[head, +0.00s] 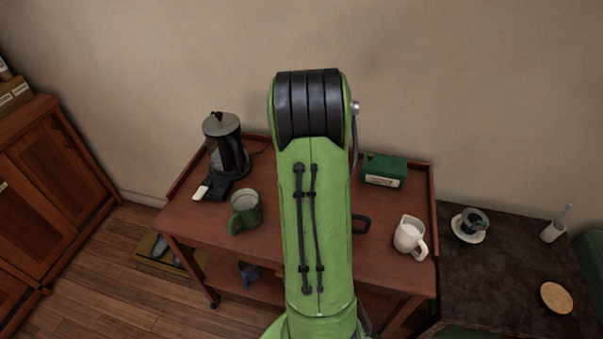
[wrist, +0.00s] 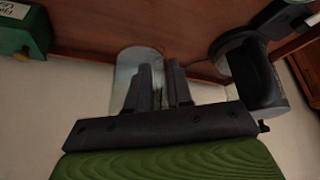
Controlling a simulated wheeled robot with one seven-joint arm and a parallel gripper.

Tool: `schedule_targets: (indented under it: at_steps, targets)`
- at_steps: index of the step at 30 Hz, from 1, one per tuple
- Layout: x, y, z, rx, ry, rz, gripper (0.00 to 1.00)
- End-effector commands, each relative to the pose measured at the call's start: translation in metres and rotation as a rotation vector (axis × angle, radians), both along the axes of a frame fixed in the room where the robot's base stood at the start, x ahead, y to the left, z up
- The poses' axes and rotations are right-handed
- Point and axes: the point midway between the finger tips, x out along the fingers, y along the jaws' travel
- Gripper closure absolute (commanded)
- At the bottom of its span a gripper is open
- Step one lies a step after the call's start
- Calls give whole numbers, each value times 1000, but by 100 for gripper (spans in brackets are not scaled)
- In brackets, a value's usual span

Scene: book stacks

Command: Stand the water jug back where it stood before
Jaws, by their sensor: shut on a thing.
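The water jug (wrist: 126,82) is a clear, see-through vessel in the wrist view, partly covered by the fingers. My gripper (wrist: 164,88) is shut on it, with its two dark fingers close together at the jug's side. Beyond the jug is the brown wooden top of the trolley (wrist: 185,42); I cannot tell whether the jug touches it. In the head view my green arm hides the jug and my gripper. The trolley shows there too (head: 200,226).
A green box (head: 384,171) and white pitcher (head: 409,236) stand at right. A dark handle (head: 362,224) pokes out beside my arm. A dark side table (head: 500,264) adjoins at right.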

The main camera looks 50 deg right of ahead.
Motion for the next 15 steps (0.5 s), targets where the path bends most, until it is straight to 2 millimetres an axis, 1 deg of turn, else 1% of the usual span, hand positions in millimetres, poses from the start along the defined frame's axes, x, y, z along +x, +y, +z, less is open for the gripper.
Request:
schedule_targets:
  at_steps: [1,5,9,12,15]
  targets:
    - [1,-1,-11,-2,-2,0,100]
    - [1,-1,-29,-3,-3,0,100]
    - [1,-1,-58,-3,-2,1,100]
    - [1,-1,-69,-4,-3,2,100]
    - [1,-1,-70,-5,-4,2,100]
